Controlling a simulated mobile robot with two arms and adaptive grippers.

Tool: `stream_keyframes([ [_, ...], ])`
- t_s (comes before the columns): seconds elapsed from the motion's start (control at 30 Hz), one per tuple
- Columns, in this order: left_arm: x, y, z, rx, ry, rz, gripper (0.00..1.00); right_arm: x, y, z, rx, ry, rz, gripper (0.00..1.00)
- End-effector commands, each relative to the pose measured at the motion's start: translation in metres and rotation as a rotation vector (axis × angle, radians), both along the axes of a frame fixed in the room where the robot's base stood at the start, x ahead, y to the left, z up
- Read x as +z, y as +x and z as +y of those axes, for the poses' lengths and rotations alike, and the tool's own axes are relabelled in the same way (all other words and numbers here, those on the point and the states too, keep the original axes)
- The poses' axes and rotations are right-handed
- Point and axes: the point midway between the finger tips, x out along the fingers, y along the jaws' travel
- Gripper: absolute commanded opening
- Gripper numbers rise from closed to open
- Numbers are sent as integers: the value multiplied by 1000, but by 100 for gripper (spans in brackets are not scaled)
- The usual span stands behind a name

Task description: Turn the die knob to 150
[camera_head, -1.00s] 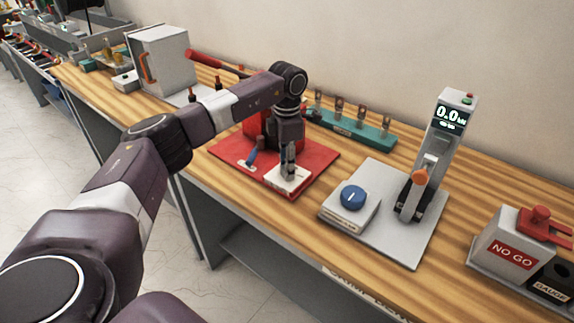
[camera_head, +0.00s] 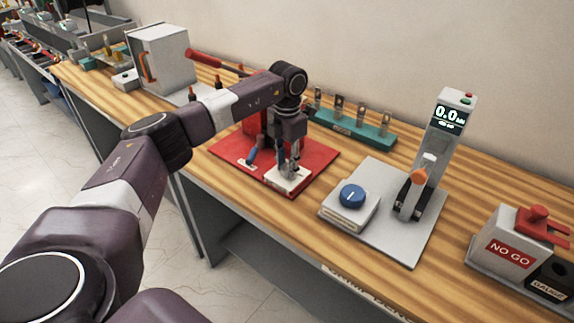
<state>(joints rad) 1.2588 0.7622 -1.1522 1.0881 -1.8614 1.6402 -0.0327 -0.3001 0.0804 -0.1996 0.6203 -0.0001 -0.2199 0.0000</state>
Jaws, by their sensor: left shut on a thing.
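My left gripper (camera_head: 289,167) points straight down over a small white block (camera_head: 292,182) at the front of the red base (camera_head: 318,160). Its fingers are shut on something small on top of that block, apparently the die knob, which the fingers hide. Its marks cannot be read. A separate blue knob (camera_head: 352,195) with a white pointer line sits on a white box on the grey plate (camera_head: 400,245), to the right of my gripper. My right gripper is not in view.
A short blue lever (camera_head: 252,157) stands on the red base beside my gripper. A stand with a 0.0 display (camera_head: 450,115) is on the grey plate. A teal rack (camera_head: 350,128) is behind. A NO GO box (camera_head: 510,250) is at right. Wooden bench (camera_head: 440,285) shows between.

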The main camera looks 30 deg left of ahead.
Motion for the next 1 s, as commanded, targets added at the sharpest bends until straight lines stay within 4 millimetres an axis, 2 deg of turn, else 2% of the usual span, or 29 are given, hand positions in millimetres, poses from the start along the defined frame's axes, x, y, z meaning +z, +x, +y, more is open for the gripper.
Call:
stream_keyframes([
  [0.2,3,2,1,0,1,-8,5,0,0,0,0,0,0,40],
  [0.23,3,2,1,0,1,-8,32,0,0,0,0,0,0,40],
  [0.37,2,2,1,0,0,-6,46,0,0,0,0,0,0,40],
  [0.73,6,1,0,-1,0,-3,47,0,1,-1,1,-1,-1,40],
  [0.87,25,2,0,-1,0,-6,47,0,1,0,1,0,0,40],
  [1.0,55,2,0,-1,0,-8,47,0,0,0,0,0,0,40],
])
